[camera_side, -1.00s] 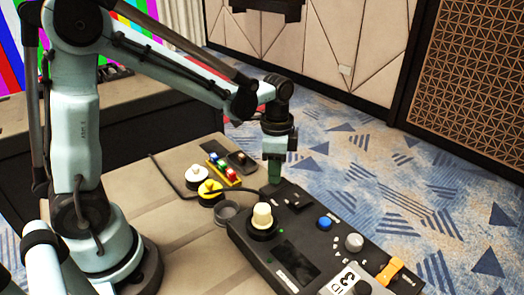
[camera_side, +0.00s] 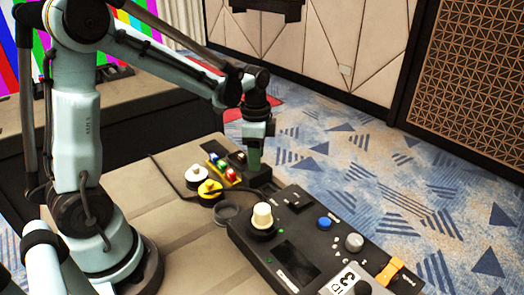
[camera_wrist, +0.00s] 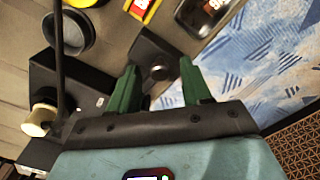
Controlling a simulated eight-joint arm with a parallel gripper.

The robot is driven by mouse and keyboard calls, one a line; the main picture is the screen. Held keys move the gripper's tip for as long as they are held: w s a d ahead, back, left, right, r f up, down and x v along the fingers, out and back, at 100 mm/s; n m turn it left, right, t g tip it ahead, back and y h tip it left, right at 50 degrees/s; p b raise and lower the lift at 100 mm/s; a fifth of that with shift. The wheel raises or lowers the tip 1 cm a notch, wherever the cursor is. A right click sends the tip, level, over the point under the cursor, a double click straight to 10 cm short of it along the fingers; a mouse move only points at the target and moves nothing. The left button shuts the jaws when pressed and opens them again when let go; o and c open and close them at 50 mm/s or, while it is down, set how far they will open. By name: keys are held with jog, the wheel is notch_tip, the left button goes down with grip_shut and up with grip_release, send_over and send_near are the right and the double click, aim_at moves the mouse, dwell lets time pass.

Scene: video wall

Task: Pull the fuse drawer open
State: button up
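A black drawer block (camera_side: 259,179) stands out from the far left corner of the black control panel (camera_side: 270,252). It appears to be the fuse drawer, pulled out. In the wrist view the dark block (camera_wrist: 146,48) carries a small round knob (camera_wrist: 160,72). My gripper (camera_side: 254,166) points straight down over the block. In the wrist view the green fingers of my gripper (camera_wrist: 158,66) are spread apart, one on each side of the knob, with visible gaps. Whether the fingertips touch the block's sides is unclear.
The panel holds a cream knob (camera_side: 262,216), blue button (camera_side: 324,223), grey knob (camera_side: 354,242) and orange switch (camera_side: 389,271). A cable runs nearby.

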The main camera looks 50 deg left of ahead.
notch_tip(320, 180, up, 12)
dwell(0.9)
jog(key=s+d+f+n+t, duration=0.5)
jog(key=s+d+n+t, duration=0.1)
jog(key=s+n+t, duration=0.1)
jog(key=shift+s+d+n, duration=0.3)
jog(key=shift+s+n, duration=0.45)
jog(key=shift+n, duration=0.25)
